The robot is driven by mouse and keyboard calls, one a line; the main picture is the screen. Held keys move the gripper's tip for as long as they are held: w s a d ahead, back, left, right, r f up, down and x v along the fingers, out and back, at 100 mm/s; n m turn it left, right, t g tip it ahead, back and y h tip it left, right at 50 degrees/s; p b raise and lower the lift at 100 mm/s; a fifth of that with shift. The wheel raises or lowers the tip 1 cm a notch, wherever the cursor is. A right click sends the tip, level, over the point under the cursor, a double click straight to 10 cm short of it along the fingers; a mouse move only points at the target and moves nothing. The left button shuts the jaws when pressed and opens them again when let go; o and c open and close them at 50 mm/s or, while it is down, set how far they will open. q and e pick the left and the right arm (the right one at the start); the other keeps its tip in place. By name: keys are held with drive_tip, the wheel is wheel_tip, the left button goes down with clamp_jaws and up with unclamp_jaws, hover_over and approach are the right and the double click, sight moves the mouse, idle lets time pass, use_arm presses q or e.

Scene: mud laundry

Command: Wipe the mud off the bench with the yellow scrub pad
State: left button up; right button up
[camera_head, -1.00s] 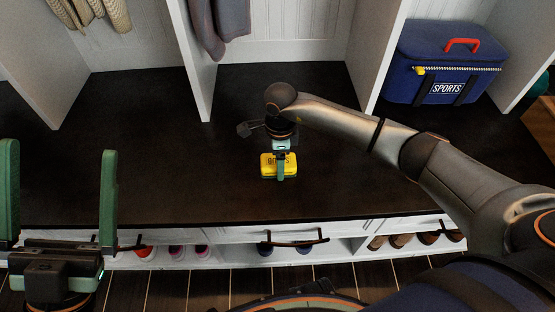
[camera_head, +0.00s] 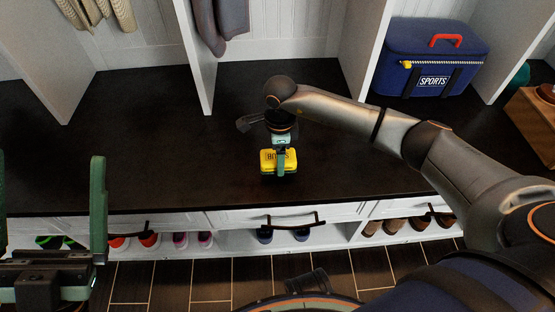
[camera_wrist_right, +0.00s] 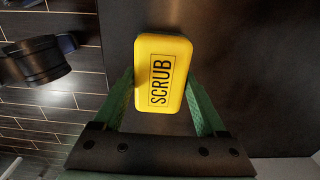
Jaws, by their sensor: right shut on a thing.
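The yellow scrub pad (camera_head: 268,160) is held by my right gripper (camera_head: 281,163) at the front middle of the dark bench top (camera_head: 150,140). In the right wrist view the pad (camera_wrist_right: 163,72), marked SCRUB, sits between the two green fingers of the right gripper (camera_wrist_right: 163,100). I cannot tell whether the pad touches the bench. No clear mud patch shows on the visible bench top; my right arm hides part of it. My left gripper (camera_head: 50,215) is at the lower left, in front of the bench, with its fingers wide apart and empty.
A blue SPORTS bag (camera_head: 430,58) stands on the bench at the right. White dividers (camera_head: 195,60) split the bench into bays. Grey clothing (camera_head: 222,22) hangs above the middle bay. Shoes (camera_head: 285,235) sit in cubbies below, with dark handles on the drawer fronts. The left bench top is clear.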

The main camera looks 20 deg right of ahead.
drive_tip(key=shift+r, duration=0.55)
drive_tip(key=shift+r+p, duration=0.8)
drive_tip(key=shift+r, duration=0.1)
drive_tip(key=shift+r+p, duration=0.45)
drive_tip(key=shift+r, duration=0.25)
use_arm(q)
drive_tip(key=w+a+f+n+g+y, duration=0.1)
drive_tip(key=w+f+n+y, duration=0.1)
drive_tip(key=f+n+y, duration=0.1)
drive_tip(key=w+a+f+n+g+y, duration=0.1)
drive_tip(key=w+f+n+y, duration=0.2)
drive_tip(key=f+y, duration=0.2)
wheel_tip(320, 180, down, 3)
drive_tip(key=shift+w+a+f, duration=0.1)
drive_tip(key=shift+w+a, duration=0.1)
drive_tip(key=shift+w, duration=0.15)
